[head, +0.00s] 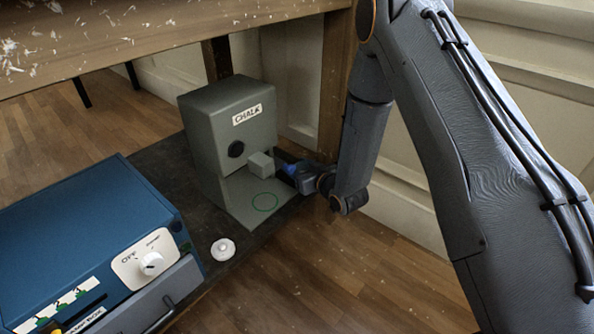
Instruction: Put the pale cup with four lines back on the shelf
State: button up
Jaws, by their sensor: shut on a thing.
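No cup with four lines can be made out in the head view. My gripper (283,165) is at the front right of a grey machine (213,120) labelled CHALK. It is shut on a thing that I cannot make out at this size. A small grey block (262,163) is at the fingertips, in front of the machine's face. I cannot tell whether it is part of the machine or in my gripper. Below it, a green circle (264,201) is marked on the machine's base plate. No shelf can be clearly identified.
A blue box (85,225) with a white dial marked OFF and a grey drawer stands at the lower left. A round white object (223,249) lies on the dark board (160,170) between it and the machine. A wooden tabletop (150,30) overhangs. The floor at right is clear.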

jog(key=shift+w+a+f, duration=0.1)
jog(key=shift+f, duration=0.1)
jog(key=o, duration=1.2)
jog(key=shift+c, duration=0.2)
jog(key=shift+r, duration=0.2)
jog(key=p+v, duration=0.4)
jog(key=v, duration=0.8)
jog(key=shift+p, duration=0.3)
